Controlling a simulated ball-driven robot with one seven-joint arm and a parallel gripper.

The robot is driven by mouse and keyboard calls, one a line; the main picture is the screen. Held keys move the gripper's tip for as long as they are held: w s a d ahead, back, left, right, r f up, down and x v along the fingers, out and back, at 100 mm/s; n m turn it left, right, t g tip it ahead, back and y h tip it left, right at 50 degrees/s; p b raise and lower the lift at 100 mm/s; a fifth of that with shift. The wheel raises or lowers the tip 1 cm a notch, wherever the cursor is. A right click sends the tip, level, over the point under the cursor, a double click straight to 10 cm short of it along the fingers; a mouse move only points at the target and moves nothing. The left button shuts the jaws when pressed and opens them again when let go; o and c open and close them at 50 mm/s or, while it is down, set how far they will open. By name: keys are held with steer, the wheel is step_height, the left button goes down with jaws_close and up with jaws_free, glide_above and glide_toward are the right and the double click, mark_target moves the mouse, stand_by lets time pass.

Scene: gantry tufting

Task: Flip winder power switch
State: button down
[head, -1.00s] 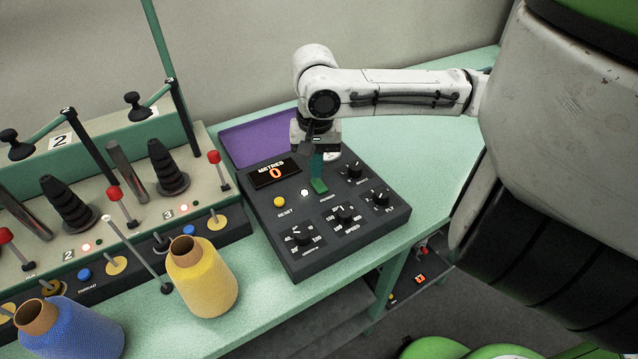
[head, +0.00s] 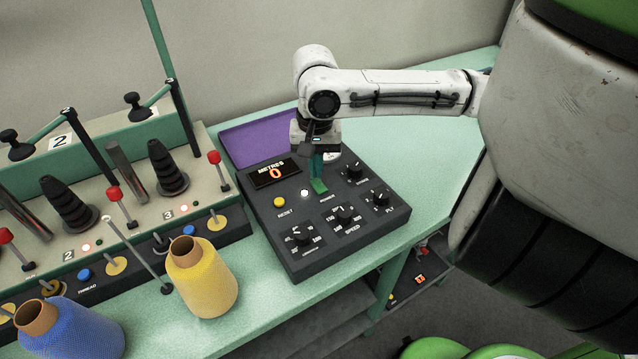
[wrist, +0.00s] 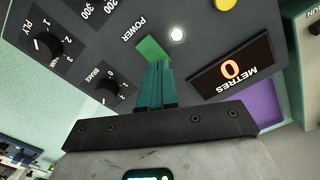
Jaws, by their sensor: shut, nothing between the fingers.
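The dark winder control panel (head: 268,222) lies on the green bench. In the wrist view its POWER label (wrist: 141,28) sits beside a bright green piece (wrist: 152,48), which looks like the power switch. The same green piece shows in the head view (head: 319,187). My gripper (wrist: 155,68) is shut and empty, its teal fingers pointing down at the green piece. The fingertips reach or overlap it; I cannot tell whether they touch. A round white lamp (head: 304,193) beside it is lit. The METRES display (head: 275,172) reads 0.
A yellow RESET button (head: 279,202) and several black knobs (head: 345,213) surround the spot. The bench right of the panel is clear.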

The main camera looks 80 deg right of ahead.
steer(key=shift+f+b, duration=0.6)
steer(key=shift+f, duration=0.35)
stand_by(1.0)
steer(key=shift+r, duration=0.15)
step_height(320, 180, up, 7)
steer(key=p, duration=0.7)
stand_by(0.6)
